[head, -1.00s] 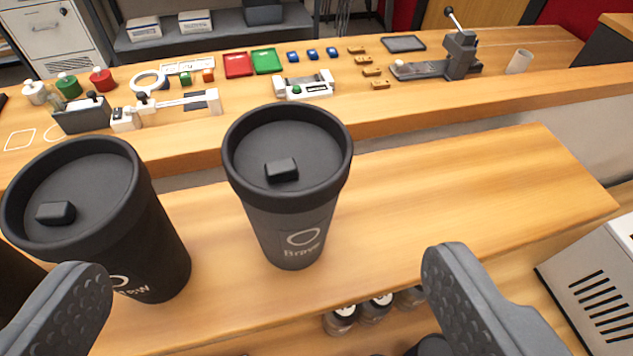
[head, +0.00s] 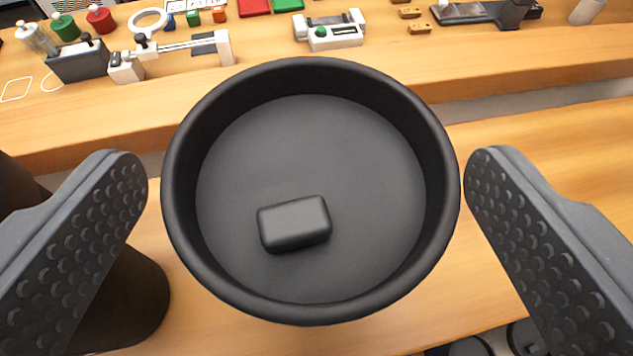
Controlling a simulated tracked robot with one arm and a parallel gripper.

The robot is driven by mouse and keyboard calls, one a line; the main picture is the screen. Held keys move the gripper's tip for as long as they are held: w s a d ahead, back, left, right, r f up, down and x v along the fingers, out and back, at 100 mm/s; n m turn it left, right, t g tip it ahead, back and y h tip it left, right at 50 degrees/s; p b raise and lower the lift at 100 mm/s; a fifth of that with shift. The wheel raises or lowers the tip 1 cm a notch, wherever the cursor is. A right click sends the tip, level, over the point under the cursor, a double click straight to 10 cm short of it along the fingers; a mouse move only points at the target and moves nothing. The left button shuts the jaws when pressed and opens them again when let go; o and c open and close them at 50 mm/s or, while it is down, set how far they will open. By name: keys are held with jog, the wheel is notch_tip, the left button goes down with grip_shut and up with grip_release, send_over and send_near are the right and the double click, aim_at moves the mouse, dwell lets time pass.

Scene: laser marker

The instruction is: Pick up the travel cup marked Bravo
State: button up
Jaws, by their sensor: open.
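A black travel cup (head: 360,140) with a round recessed lid and a small raised tab fills the middle of the head view, seen almost from above. Its side is hidden under the lid, so no marking shows now; a second ago this cup showed the word Bravo. My gripper (head: 312,185) is open, one finger on each side of the cup. Gaps show between both fingers and the lid rim, the left gap looking about as narrow as the right. A second dark cup (head: 140,295) stands at the lower left, partly hidden behind the left finger.
The wooden shelf (head: 540,150) under the cup is bare to the right. The raised workbench (head: 110,110) behind holds small tools, a white slide device (head: 330,32), coloured trays and bottles. Jars (head: 470,346) sit low at the bottom right.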

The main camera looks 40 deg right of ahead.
jog(key=shift+x, duration=1.15)
jog(key=c, duration=0.8)
